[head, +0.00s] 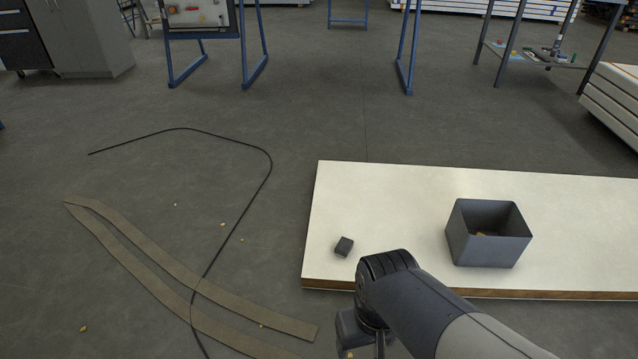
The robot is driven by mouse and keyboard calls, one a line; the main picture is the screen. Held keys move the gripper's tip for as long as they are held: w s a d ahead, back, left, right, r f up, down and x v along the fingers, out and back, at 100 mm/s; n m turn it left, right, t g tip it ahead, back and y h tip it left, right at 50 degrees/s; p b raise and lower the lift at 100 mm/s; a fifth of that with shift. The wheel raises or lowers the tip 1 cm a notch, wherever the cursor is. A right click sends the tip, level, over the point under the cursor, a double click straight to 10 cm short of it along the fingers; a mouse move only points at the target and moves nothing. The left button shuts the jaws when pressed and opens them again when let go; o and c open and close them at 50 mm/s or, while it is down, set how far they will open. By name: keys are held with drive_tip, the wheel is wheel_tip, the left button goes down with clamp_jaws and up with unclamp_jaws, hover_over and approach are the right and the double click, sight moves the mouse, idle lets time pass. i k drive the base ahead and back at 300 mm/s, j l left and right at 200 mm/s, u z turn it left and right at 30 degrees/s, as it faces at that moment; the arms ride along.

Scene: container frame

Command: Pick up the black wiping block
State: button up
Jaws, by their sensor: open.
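The black wiping block (344,246) is a small dark cube. It lies on the white table top (385,200), near its front left corner, with clear white surface around it. My arm reaches in from the lower right, and its dark wrist joint is just below and right of the block in the picture, apart from it. My gripper's fingers do not show; the wrist runs down out of the bottom edge. Nothing covers the block.
An open grey bin (489,251) stands on the white table top to the right, with a few small light bits inside. On the floor at left lie a black cable (262,185) and a looped flat brown strap (150,246). Small crumbs are scattered there.

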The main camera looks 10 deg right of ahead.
sight(344, 246)
drive_tip(key=i+z, duration=0.4)
drive_tip(key=i+j+z, duration=0.15)
drive_tip(key=i+z, duration=0.25)
